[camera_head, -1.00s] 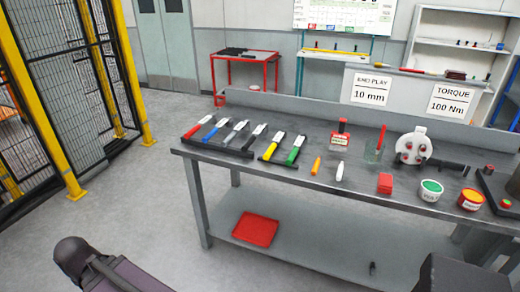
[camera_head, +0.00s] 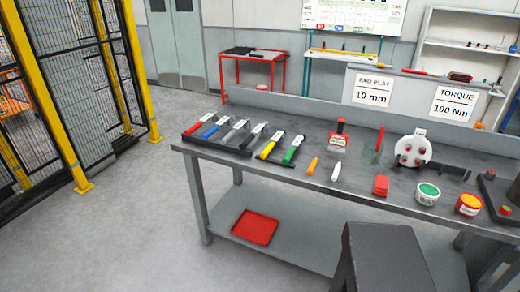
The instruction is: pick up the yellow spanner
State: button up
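The yellow spanner (camera_head: 267,149) lies on the workbench in a row of spanners, with its yellow handle toward the front edge. It sits in a dark holder (camera_head: 276,161) beside the green spanner (camera_head: 293,150). To its left are the black spanner (camera_head: 250,144), grey spanner (camera_head: 231,136), blue spanner (camera_head: 212,128) and red spanner (camera_head: 196,124). My gripper is not in view. A dark grey block at the bottom right looks like part of my own body.
The grey workbench (camera_head: 340,190) also holds an orange marker (camera_head: 313,166), a white marker (camera_head: 336,172), a red block (camera_head: 381,186) and tubs (camera_head: 428,194). A red tray (camera_head: 255,228) lies on the lower shelf. Yellow-posted fencing (camera_head: 60,110) stands left; the floor before the bench's left end is clear.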

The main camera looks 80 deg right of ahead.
aim_at(274, 143)
jog(key=u, duration=0.65)
jog(key=k, duration=2.55)
jog(key=z, duration=0.95)
